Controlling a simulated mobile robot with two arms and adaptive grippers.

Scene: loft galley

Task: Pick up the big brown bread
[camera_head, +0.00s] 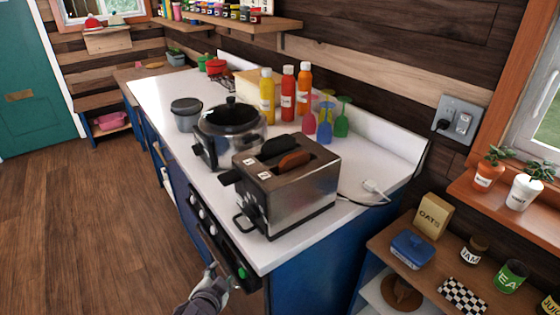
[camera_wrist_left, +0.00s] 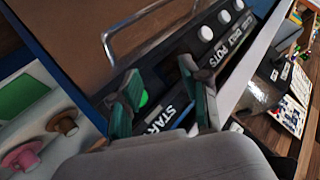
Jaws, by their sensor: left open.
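A brown bread slice (camera_head: 294,160) sticks up out of the front slot of the steel toaster (camera_head: 288,192) on the white counter. A black slice (camera_head: 276,146) stands in the other slot. My left gripper (camera_head: 217,274) is low in front of the stove panel, below the counter edge and well apart from the bread. In the left wrist view, the fingers of my left gripper (camera_wrist_left: 165,103) are apart with nothing held, over the panel with its green button (camera_wrist_left: 143,98). The bread is not clear in that view. My right gripper is not seen.
A pot (camera_head: 230,132) stands behind the toaster. A low shelf (camera_head: 455,262) with jars is at right.

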